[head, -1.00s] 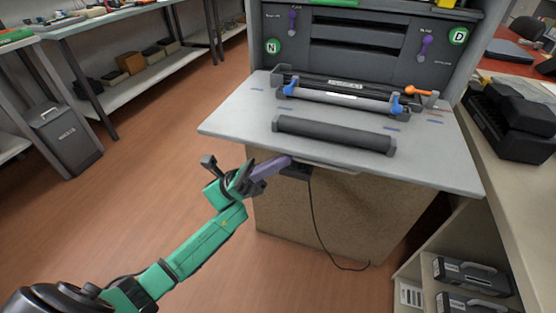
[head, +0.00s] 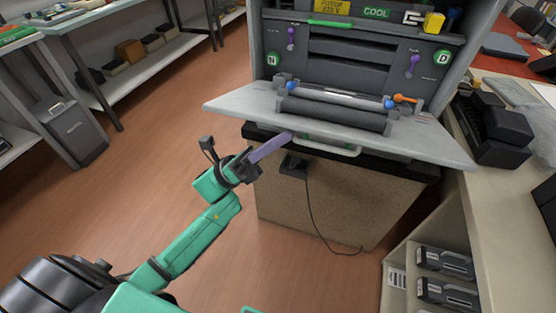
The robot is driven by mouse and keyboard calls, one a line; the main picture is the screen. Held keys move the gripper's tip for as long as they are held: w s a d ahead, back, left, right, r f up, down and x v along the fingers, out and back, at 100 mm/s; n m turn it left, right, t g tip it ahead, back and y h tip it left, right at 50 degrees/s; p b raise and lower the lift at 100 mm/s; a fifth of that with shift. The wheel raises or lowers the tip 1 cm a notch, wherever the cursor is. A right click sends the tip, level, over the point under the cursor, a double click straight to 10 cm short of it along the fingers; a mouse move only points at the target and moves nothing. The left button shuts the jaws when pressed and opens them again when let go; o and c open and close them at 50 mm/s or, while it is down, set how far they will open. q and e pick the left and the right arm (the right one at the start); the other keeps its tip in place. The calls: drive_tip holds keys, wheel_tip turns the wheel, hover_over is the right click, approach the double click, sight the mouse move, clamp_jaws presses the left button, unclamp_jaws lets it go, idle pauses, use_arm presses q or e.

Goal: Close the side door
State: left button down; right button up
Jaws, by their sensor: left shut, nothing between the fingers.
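The side door (head: 235,108) is a light grey panel folded down from the dark grey machine (head: 340,75). My left gripper (head: 287,136) is shut and empty. Its purple fingers reach up to the door's underside, left of the handle; whether they touch cannot be told. My right gripper is not in view.
A speckled brown cabinet (head: 320,205) stands under the machine, with a dark box and cable (head: 293,166) in front. A counter (head: 500,215) with black cartons and shelves lies at right. A bin (head: 75,130) and racks stand at left. The floor between is clear.

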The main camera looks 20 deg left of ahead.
sight(283, 117)
use_arm(q)
drive_tip(key=r+n+t+y+p, duration=0.1)
drive_tip(key=r+n+p, duration=0.1)
drive_tip(key=w+r+n+t+y+p, duration=0.1)
drive_tip(key=r+p, duration=0.1)
drive_tip(key=r, duration=0.1)
drive_tip(key=w+r+n+t+y+p, duration=0.1)
drive_tip(key=r+n+p, duration=0.1)
drive_tip(key=p, duration=0.1)
drive_tip(key=shift+w+r+n+t, duration=0.25)
drive_tip(key=shift+r+n+t, duration=0.05)
drive_tip(key=shift+r, duration=0.1)
drive_tip(key=w+r+n+y+p, duration=0.3)
drive_tip(key=w+r+n+p, duration=0.2)
drive_tip(key=w, duration=0.4)
drive_tip(key=w+r+n+t+y+p, duration=0.1)
drive_tip(key=w+r+n+y+p, duration=0.3)
drive_tip(key=w+r+p, duration=0.4)
drive_tip(key=shift+w+r+n+t+y+p, duration=0.15)
drive_tip(key=shift+w+n+t+y+p, duration=0.15)
drive_tip(key=shift+w+n+p, duration=0.6)
